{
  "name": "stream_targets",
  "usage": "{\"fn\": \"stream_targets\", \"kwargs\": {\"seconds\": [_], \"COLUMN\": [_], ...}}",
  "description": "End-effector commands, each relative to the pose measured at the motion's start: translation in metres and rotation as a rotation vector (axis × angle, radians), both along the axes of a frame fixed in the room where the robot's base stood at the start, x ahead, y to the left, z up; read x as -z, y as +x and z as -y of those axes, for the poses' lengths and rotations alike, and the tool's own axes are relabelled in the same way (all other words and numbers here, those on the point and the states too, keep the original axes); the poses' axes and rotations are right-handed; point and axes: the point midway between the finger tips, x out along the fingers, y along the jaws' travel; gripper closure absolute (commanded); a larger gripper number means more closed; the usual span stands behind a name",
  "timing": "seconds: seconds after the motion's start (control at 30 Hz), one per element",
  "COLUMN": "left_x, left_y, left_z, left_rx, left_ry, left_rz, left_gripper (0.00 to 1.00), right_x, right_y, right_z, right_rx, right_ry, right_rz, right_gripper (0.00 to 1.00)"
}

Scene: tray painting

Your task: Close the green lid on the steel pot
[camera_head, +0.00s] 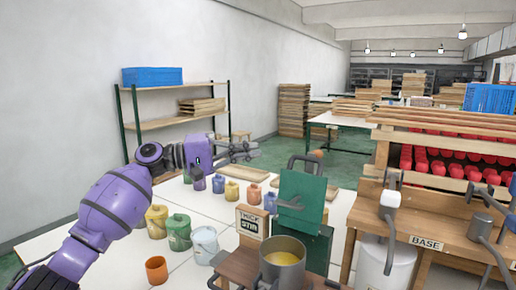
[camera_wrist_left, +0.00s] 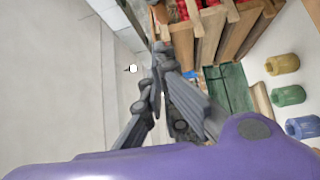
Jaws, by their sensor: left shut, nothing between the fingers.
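The steel pot (camera_head: 283,262) stands at the bottom centre of the head view with yellow contents showing through its open top. The green lid (camera_head: 303,192) stands upright behind the pot, raised clear of its rim. A grey bar crosses the lid's front, and a dark handle shows at its top. My left gripper (camera_head: 254,150) is shut and empty, up and to the left of the lid and apart from it. Its fingers also show in the left wrist view (camera_wrist_left: 159,62), where neither pot nor lid can be made out. My right gripper is not in view.
Several coloured jars, among them a green one (camera_head: 178,232), and an orange cup (camera_head: 156,269) stand on the white table left of the pot. A "THICK STIR" sign (camera_head: 250,222) stands beside the lid. A wooden bench with a "BASE" label (camera_head: 426,243) is at right.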

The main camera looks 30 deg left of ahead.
Motion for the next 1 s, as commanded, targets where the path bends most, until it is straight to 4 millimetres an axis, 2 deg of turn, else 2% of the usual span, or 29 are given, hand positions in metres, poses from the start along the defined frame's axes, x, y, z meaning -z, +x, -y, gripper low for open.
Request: {"fn": "stream_targets", "kwargs": {"seconds": [0.2, 0.47, 0.7, 1.0], "left_x": [-0.006, -0.008, -0.004, -0.002], "left_y": [0.028, 0.056, 0.028, 0.018], "left_z": [0.033, 0.065, 0.073, 0.078], "left_rx": [0.002, 0.000, 0.000, 0.000], "left_ry": [-0.001, -0.001, 0.001, 0.001], "left_rz": [0.003, 0.002, 0.001, 0.001], "left_gripper": [1.00, 1.00, 1.00, 1.00], "right_x": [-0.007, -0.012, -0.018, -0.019], "right_y": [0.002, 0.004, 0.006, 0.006], "right_z": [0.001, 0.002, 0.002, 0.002], "right_rx": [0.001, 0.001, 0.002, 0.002], "right_ry": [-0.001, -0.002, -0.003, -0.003], "right_rz": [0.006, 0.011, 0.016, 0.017], "right_gripper": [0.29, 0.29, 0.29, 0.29]}}
